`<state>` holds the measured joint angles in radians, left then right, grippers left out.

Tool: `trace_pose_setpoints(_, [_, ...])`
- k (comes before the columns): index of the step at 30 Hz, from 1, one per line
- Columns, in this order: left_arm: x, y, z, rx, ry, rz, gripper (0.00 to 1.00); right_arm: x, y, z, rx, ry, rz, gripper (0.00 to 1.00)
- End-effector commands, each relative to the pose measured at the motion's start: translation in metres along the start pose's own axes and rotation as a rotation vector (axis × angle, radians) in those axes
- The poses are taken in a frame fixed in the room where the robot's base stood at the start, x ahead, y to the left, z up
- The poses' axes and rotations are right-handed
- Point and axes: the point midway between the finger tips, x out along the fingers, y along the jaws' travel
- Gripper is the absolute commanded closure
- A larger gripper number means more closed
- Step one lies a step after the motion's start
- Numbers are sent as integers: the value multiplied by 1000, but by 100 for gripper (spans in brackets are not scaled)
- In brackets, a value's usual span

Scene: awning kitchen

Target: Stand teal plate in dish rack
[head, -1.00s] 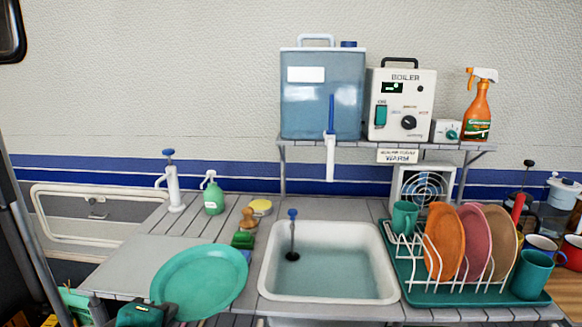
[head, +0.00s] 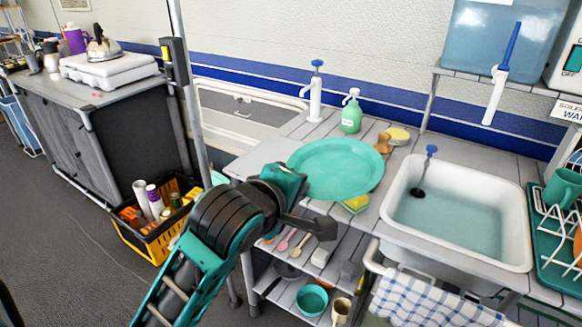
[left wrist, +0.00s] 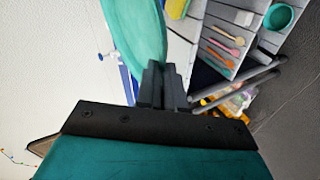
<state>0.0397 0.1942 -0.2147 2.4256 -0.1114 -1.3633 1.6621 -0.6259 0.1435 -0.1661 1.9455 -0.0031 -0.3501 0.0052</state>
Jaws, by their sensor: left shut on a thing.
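The teal plate (head: 336,168) is held above the left part of the counter, left of the sink, its round face tilted toward the head camera. My left gripper reaches its near left rim in the head view. In the left wrist view my left gripper (left wrist: 163,84) is shut on the rim of the teal plate (left wrist: 136,38), which extends upward from the fingers. The dish rack (head: 562,218) shows only partly at the right edge of the head view, on a green tray (head: 541,262). My right gripper is not in view.
The sink (head: 458,212) holds water and lies between plate and rack. A pump tap (head: 315,95), green soap bottle (head: 351,115) and brush (head: 383,143) stand behind the plate. Shelves below hold utensils and a teal bowl (head: 310,300). A yellow crate (head: 157,238) stands left.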

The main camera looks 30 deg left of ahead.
Motion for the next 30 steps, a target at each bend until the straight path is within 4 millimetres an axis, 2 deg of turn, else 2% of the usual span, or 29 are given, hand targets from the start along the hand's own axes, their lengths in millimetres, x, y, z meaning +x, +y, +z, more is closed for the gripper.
trace_pose_setpoints(1, [15, -1, -6, -2, 15, 6, 100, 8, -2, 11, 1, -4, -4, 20])
trace_pose_setpoints(6, [53, 12, -34, -34, 77, -5, 100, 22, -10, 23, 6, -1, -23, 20])
trace_pose_setpoints(12, [80, 36, -82, -92, 182, -28, 100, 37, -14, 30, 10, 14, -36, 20])
trace_pose_setpoints(16, [86, 53, -116, -133, 257, -45, 100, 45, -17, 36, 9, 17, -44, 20])
trace_pose_setpoints(21, [85, 70, -151, -176, 336, -64, 100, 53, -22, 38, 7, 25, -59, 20])
trace_pose_setpoints(25, [82, 78, -167, -195, 371, -75, 100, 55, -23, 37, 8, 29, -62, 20])
trace_pose_setpoints(30, [79, 82, -173, -203, 386, -80, 100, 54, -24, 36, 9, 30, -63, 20])
